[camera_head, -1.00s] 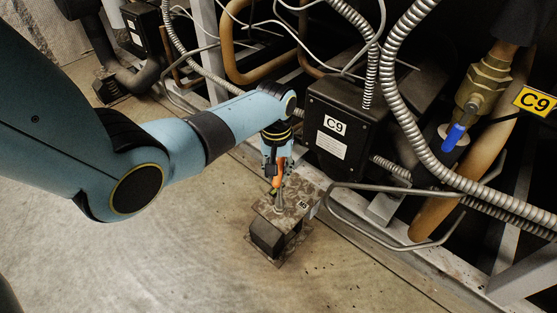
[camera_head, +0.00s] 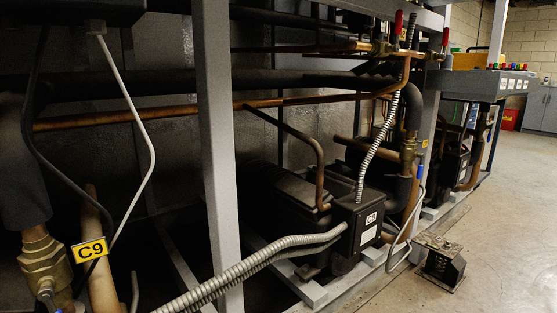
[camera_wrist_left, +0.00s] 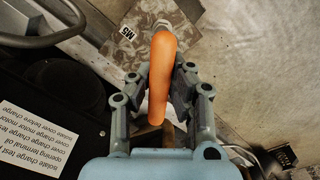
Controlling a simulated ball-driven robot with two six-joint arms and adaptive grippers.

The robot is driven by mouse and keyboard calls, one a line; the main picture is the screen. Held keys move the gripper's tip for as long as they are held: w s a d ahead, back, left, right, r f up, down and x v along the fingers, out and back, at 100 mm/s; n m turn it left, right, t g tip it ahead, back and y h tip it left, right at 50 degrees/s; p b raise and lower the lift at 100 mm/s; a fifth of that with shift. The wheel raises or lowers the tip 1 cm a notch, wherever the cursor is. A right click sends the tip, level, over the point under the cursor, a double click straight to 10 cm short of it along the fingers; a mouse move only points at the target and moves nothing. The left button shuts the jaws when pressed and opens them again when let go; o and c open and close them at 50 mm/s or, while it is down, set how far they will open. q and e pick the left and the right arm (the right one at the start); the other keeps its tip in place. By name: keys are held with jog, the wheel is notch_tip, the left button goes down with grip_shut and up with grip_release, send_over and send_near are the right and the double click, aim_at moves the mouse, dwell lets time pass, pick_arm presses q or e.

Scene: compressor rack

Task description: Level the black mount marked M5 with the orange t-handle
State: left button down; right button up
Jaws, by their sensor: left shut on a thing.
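In the left wrist view my left gripper (camera_wrist_left: 162,88) is shut on the orange t-handle (camera_wrist_left: 163,62), with a finger on each side of its grip. Beyond the handle lies the worn, mottled top plate of the mount marked M5 (camera_wrist_left: 175,28), its label facing the camera at the plate's left. The handle covers part of the plate. The handle's lower end and its seat on the mount are hidden, so I cannot tell how it is engaged. Neither gripper shows in the head view.
In the left wrist view a black box with a white text label (camera_wrist_left: 42,137) is at the left, with a dark bent tube (camera_wrist_left: 50,38) above. In the head view another black mount (camera_head: 442,262) stands on the floor beside the grey rack (camera_head: 215,150). Open floor (camera_head: 510,190) lies right.

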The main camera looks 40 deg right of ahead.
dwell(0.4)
pick_arm(q)
jog(key=shift+r+n+p, duration=0.15)
jog(key=shift+n+p, duration=0.15)
jog(key=shift+n, duration=0.9)
jog(key=shift+p, duration=0.3)
jog(key=shift+n, duration=0.6)
jog(key=shift+w+n+p, duration=0.1)
jog(key=shift+n+p, duration=0.25)
jog(key=shift+n, duration=0.15)
